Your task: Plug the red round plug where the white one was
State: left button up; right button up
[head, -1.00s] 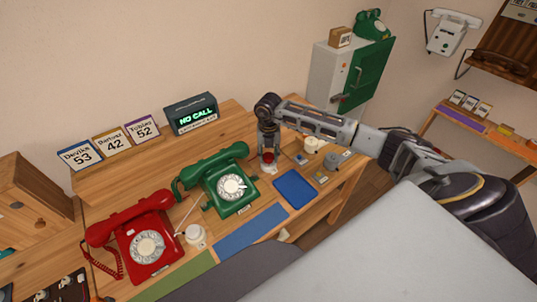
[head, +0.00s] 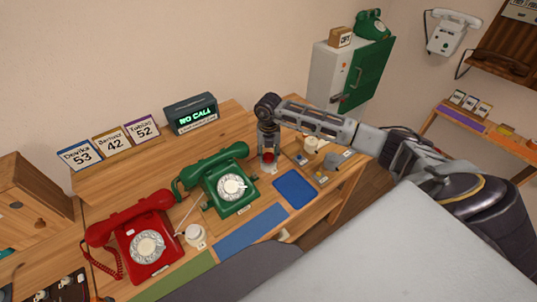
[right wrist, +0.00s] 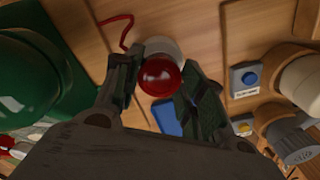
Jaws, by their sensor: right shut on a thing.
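The red round plug (head: 268,157) is at the back right of the desk, between the fingers of my right gripper (head: 268,153). In the right wrist view the plug's red ball top (right wrist: 160,77) sits between the two fingers of the gripper (right wrist: 160,88), which is shut on it. A pale round base (right wrist: 166,48) shows partly behind the ball; I cannot tell whether the plug is seated in it. A red cord (right wrist: 115,32) runs nearby. A white round piece (head: 195,234) stands between the red and green phones. My left gripper is out of view.
The green phone (head: 231,186) is left of my right gripper, the red phone (head: 147,246) further left. A cream round piece (head: 312,145) and a grey one (head: 333,161) stand to its right. A blue pad (head: 295,188) lies flat in front.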

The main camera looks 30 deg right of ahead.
jog(key=shift+f+b, duration=0.45)
jog(key=shift+f, duration=0.25)
dwell(0.6)
jog(key=o, duration=1)
jog(key=shift+r, duration=0.1)
jog(key=shift+r, duration=5.9)
